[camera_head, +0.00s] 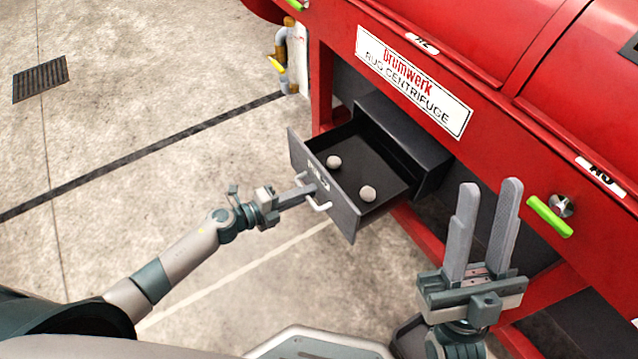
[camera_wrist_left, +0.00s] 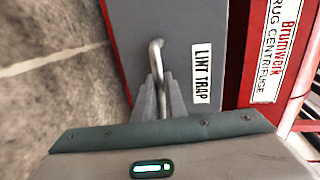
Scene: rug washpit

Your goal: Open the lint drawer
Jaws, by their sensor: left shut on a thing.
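The lint drawer (camera_head: 325,190) is a dark grey box pulled well out of its housing (camera_head: 432,158) under the red centrifuge. Its open top shows two pale round lumps (camera_head: 368,193) on the drawer floor. My left gripper (camera_head: 308,190) is at the drawer front, shut on the light metal bar handle (camera_head: 322,206). In the left wrist view the fingers close around the handle (camera_wrist_left: 157,48), beside a "LINT TRAP" label (camera_wrist_left: 201,74). My right gripper (camera_head: 484,230) is raised at the lower right, its two fingers apart and empty.
The red rug centrifuge (camera_head: 480,70) fills the upper right, with a sign plate (camera_head: 415,80) and a green lever (camera_head: 550,216). A red leg (camera_head: 322,85) stands beyond the drawer. The concrete floor (camera_head: 140,120) at left is open, with a drain grate (camera_head: 40,80).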

